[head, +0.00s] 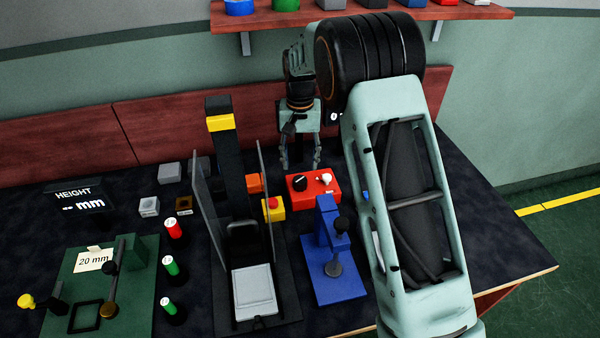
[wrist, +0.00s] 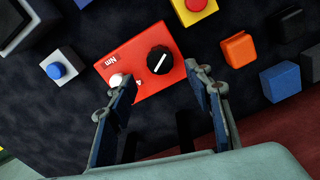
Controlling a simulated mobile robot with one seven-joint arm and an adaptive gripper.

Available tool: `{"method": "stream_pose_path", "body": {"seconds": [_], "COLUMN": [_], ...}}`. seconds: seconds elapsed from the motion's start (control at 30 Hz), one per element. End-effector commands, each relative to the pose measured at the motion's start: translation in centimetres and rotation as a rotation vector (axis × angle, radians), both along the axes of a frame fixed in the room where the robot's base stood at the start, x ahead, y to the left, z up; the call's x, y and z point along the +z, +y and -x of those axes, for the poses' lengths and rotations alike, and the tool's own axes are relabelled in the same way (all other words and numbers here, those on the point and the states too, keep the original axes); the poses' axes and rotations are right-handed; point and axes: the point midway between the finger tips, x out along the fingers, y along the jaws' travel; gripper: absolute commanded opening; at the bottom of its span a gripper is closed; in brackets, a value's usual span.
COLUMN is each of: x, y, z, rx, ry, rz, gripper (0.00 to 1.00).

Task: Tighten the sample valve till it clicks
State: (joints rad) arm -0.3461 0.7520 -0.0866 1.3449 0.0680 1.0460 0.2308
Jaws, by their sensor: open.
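A red box (head: 316,197) stands on the dark bench in the middle of the head view and also shows in the wrist view (wrist: 147,37). On it are a black knob (wrist: 160,61) with a white pointer line, a white knob (head: 326,178) and a small label reading "Nm". No part is marked as the sample valve, so I cannot tell which it is. My gripper (head: 301,165) points down just behind the box, open and empty. In the wrist view its fingers (wrist: 160,82) spread towards the box, and the left finger partly hides the white knob.
A blue stand (head: 335,270) is in front of the box. A yellow box with a red button (head: 273,208) and an orange block (head: 255,182) are to its left. Further left is a black press with clear side panels (head: 254,290). A shelf (head: 270,20) hangs above.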

Motion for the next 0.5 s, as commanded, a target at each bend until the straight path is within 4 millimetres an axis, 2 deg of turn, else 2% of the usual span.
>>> {"method": "stream_pose_path", "body": {"seconds": [0.03,0.2,0.33,0.5], "x": [1.2,3.9,4.9,5.2], "y": [0.0,0.0,0.0,0.0], "z": [-0.1,0.0,0.0,0.0], "rx": [0.000,0.000,0.000,0.000], "ry": [-0.003,-0.001,0.000,0.001], "rz": [-0.001,-0.001,0.000,0.000], "gripper": [0.47,0.47,0.47,0.47]}}
